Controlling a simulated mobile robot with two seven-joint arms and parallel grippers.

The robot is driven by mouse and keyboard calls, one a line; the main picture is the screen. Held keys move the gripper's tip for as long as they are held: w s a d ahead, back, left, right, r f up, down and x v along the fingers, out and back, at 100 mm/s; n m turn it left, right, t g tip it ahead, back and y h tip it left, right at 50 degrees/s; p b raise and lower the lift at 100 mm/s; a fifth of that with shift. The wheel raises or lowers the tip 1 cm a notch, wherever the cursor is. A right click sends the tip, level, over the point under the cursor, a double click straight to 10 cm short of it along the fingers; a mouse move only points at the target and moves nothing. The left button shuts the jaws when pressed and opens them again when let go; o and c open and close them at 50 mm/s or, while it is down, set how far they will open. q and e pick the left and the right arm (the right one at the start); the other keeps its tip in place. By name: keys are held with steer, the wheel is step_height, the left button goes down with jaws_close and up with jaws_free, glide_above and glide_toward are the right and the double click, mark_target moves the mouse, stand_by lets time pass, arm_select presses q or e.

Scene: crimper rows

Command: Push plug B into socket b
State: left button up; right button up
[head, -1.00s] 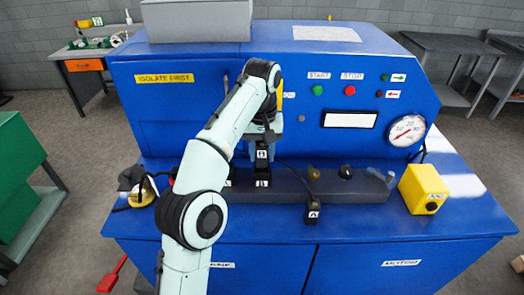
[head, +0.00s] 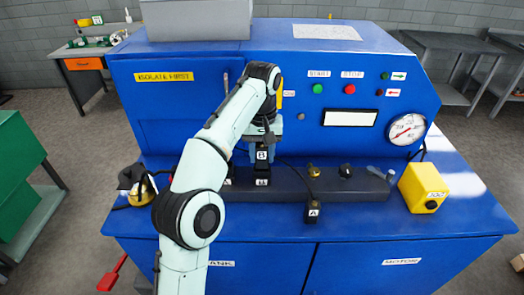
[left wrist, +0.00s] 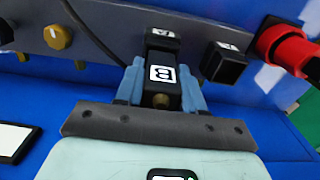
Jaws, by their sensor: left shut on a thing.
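My left gripper (left wrist: 160,92) is shut on plug B (left wrist: 163,74), a black block with a white B label. Plug B also shows in the head view (head: 262,156), upright under my gripper. Directly below it is a black labelled socket (head: 262,182) on the dark bar; its label shows beyond the plug in the left wrist view (left wrist: 161,34). Plug and socket look lined up and very close; how far the plug is in, I cannot tell. Plug A (head: 313,212) hangs at the bar's front with a cable. My right gripper is not in view.
The dark bar (head: 365,190) carries a brass knob (head: 313,172) and a black knob (head: 346,171) right of the socket. Another black labelled block (left wrist: 225,62) and a red part (left wrist: 290,48) are close beside the gripper. A yellow box (head: 423,187) stands at the right.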

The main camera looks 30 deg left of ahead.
arm_select(q)
steer(key=shift+f+b, duration=0.35)
steer(key=shift+f, duration=0.65)
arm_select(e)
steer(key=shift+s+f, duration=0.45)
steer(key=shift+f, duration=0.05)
arm_select(q)
steer(key=o, duration=1.3)
steer(key=shift+c, duration=0.2)
